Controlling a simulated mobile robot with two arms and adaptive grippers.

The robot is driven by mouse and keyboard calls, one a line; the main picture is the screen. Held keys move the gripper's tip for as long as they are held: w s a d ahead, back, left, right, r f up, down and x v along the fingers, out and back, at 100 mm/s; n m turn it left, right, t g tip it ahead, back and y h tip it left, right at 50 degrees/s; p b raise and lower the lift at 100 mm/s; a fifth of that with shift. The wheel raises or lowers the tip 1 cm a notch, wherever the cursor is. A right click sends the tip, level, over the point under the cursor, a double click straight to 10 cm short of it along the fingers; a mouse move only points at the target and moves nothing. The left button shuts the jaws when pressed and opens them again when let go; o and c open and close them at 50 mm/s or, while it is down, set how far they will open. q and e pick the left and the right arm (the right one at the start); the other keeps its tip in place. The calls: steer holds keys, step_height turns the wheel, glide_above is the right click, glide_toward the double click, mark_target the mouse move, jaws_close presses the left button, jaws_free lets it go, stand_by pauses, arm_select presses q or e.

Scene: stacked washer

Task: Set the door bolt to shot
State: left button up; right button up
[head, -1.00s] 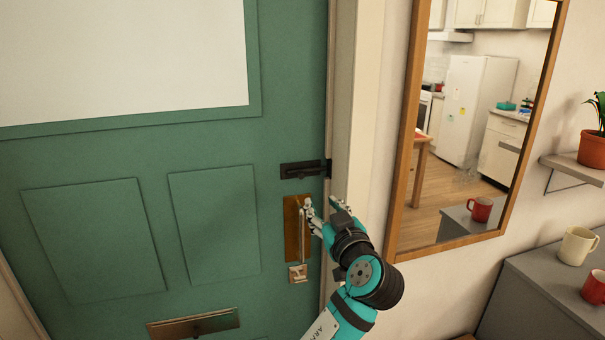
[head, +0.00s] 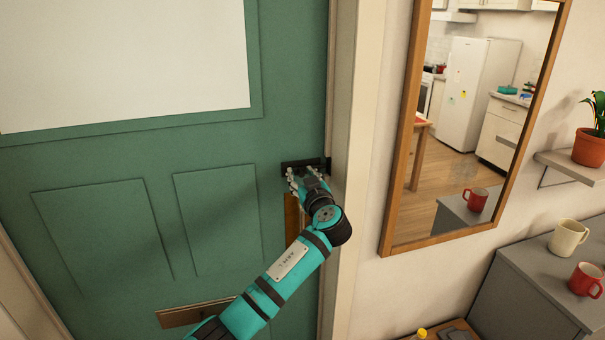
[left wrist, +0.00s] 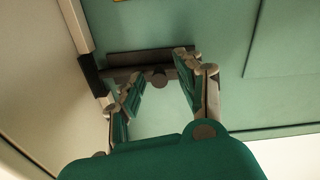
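The dark door bolt (head: 303,163) is mounted on the green door (head: 110,160) near its right edge, partly hidden by my left gripper in the head view. In the left wrist view the bolt plate (left wrist: 128,58) runs across the top, with its round knob (left wrist: 158,79) between and a little beyond my fingers. My left gripper (head: 307,176) is at the bolt, and in the left wrist view its two fingers (left wrist: 160,88) are apart, one on each side of the knob. I cannot tell whether either finger touches it. My right gripper is not in view.
The brass handle plate (head: 292,215) is just below the bolt, mostly hidden by my left arm. A brass letter slot (head: 195,313) is lower on the door. The door frame (head: 352,140), mirror (head: 395,190) and grey cabinet (head: 540,290) with mugs are to the right.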

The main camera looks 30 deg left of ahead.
arm_select(q)
jaws_close()
stand_by(0.4)
steer(key=w+d+b, duration=0.2)
steer(key=b, duration=0.2)
steer(key=shift+w, duration=0.15)
